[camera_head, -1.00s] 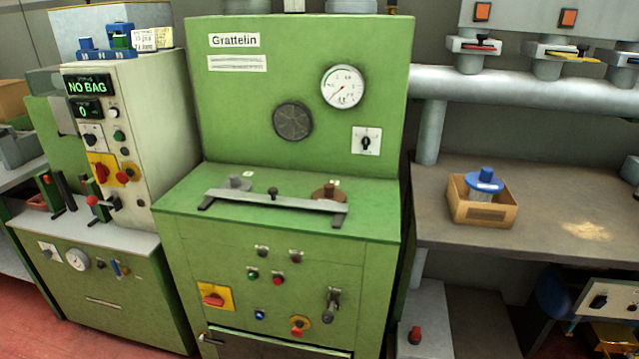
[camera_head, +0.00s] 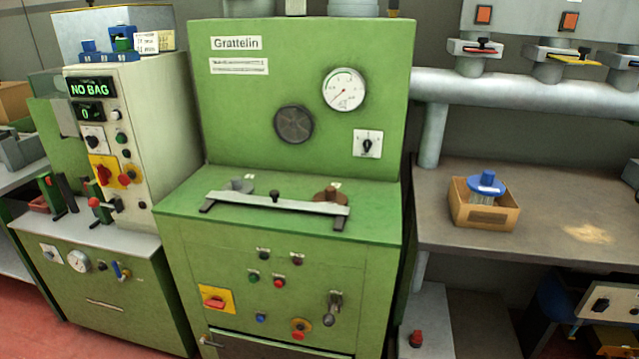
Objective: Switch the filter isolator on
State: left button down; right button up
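No part is readably labelled as the filter isolator, so I cannot tell which switch it is. A red rotary handle on a yellow plate (camera_head: 216,299) is on the lower left front of the green Grattelin machine (camera_head: 290,70), its handle lying roughly level. A similar red and yellow switch (camera_head: 104,173) is on the pale cabinet at left. A black rotary switch on a white plate (camera_head: 367,144) is on the Grattelin upper panel. A white panel with black knobs (camera_head: 609,302) is at the lower right, cut by the frame edge. Neither of my grippers is in view.
A metal bar (camera_head: 275,203) lies across the Grattelin top. A cardboard box (camera_head: 484,214) holding a blue-topped item stands on the bench (camera_head: 540,242) at right. A grey pipe (camera_head: 520,95) with several valves runs above it. Red floor (camera_head: 35,330) shows at lower left.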

aim_at(216, 302)
jog(key=u, duration=0.65)
jog(key=i, duration=1.05)
jog(key=z, duration=0.5)
